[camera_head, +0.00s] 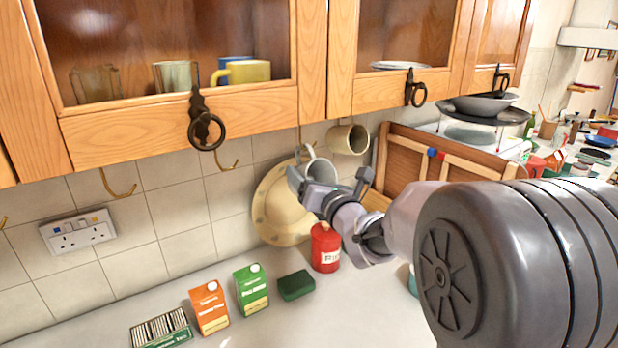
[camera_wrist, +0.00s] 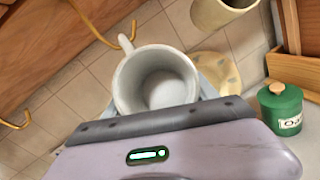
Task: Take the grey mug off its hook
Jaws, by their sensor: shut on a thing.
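The grey mug (camera_head: 320,168) is between the fingers of my gripper (camera_head: 329,181), under the wall cupboard in the head view. In the wrist view the grey mug (camera_wrist: 157,82) shows its open mouth and pale inside, with its handle (camera_wrist: 126,44) towards the upper left. A brass hook (camera_wrist: 92,24) is close to the handle. I cannot tell whether the handle still bears on the hook. My gripper is shut on the mug; its fingers are mostly hidden in the wrist view.
A beige mug (camera_head: 346,140) hangs just right of the grey mug. An empty brass hook (camera_head: 229,163) is to the left. A cream round plate (camera_head: 270,205) leans behind. Below stand a red canister (camera_head: 325,248), a green sponge (camera_head: 296,286) and cartons (camera_head: 251,289).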

